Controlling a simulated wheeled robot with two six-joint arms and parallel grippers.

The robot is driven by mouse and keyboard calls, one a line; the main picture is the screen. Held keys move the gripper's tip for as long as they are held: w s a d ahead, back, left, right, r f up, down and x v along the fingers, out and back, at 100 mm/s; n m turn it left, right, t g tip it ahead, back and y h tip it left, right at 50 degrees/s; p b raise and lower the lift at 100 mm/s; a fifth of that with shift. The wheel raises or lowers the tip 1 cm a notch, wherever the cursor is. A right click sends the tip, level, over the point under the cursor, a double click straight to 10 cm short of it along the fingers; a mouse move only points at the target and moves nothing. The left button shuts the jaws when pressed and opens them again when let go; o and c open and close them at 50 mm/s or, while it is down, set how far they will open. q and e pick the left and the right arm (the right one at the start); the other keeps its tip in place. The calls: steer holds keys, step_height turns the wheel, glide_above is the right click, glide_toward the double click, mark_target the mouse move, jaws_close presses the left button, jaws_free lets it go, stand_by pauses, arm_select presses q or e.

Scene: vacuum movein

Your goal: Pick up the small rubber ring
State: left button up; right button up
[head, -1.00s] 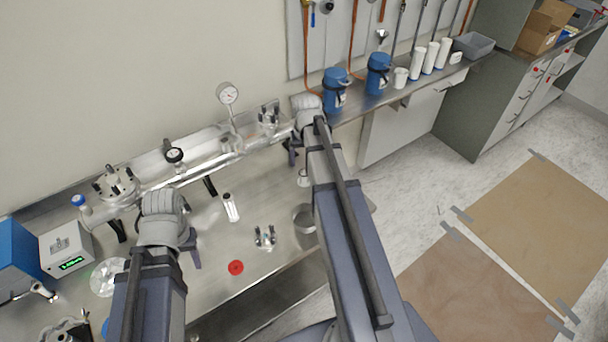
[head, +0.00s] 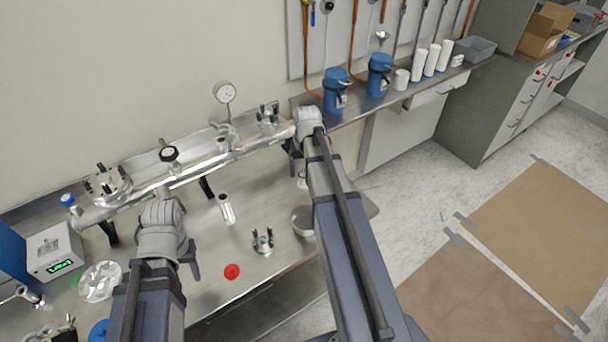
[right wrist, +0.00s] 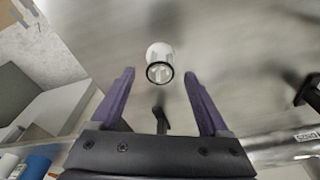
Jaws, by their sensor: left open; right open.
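A small white cylinder with a dark ring around its rim (right wrist: 160,72) stands on the bench in the right wrist view. That dark ring may be the rubber ring; I cannot tell for sure. My right gripper (right wrist: 159,76) is open and empty, its purple fingers on either side of the cylinder in the picture, apparently apart from it. In the head view my right gripper (head: 293,153) is above the bench's right part, mostly hidden by its wrist. A flat red disc (head: 232,271) lies near the bench's front edge. My left gripper (head: 191,262) is over the bench, left of it.
A steel pipe assembly (head: 200,160) with gauges runs along the back of the bench. A metal tube (head: 227,209), a small clamped fitting (head: 263,241) and a metal bowl (head: 303,222) stand in front. A grey meter (head: 50,252) is at the left.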

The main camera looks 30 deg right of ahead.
steer(key=shift+f, duration=0.2)
stand_by(0.3)
steer(key=c, duration=1.2)
